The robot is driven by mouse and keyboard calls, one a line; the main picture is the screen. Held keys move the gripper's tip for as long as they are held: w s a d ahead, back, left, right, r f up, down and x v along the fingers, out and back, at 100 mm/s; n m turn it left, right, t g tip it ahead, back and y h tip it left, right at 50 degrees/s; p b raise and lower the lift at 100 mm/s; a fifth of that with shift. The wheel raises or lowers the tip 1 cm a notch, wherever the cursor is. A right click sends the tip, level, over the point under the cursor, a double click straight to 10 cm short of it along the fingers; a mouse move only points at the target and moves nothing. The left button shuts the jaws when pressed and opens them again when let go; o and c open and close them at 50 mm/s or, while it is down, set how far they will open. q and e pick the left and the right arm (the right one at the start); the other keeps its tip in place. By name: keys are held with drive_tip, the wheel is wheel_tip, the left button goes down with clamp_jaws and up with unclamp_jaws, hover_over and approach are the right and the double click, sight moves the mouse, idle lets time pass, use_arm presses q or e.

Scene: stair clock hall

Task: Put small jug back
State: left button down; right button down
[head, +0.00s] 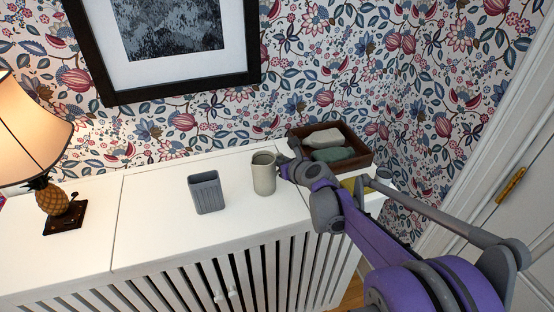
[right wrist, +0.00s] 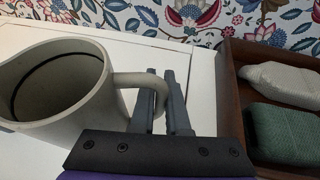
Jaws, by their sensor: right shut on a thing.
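The small jug (head: 264,176) is pale grey-green and upright, at the middle-right of the white cabinet top (head: 150,220). Its handle faces right. My right gripper (head: 284,162) reaches in from the right and is shut on the handle. In the right wrist view, the jug (right wrist: 62,100) shows its open mouth at the left, and the fingers of my right gripper (right wrist: 165,103) are at its handle. I cannot tell whether the jug's base touches the top. My left gripper is not in view.
A grey ribbed cup (head: 206,192) stands left of the jug. A brown wooden tray (head: 366,157) with a pale and a green folded cloth lies to the right. A pineapple lamp (head: 52,200) stands far left. A framed picture (head: 180,92) hangs behind. The top between lamp and cup is clear.

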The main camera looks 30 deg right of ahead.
sight(270, 171)
drive_tip(key=shift+f, duration=0.1)
drive_tip(key=c, duration=1.3)
unclamp_jaws()
drive_tip(key=o, duration=0.4)
drive_tip(key=shift+s+r, duration=0.15)
drive_tip(key=shift+r, duration=0.1)
drive_tip(key=v, duration=1.1)
drive_tip(key=shift+s+p, duration=0.3)
drive_tip(key=shift+s, duration=0.05)
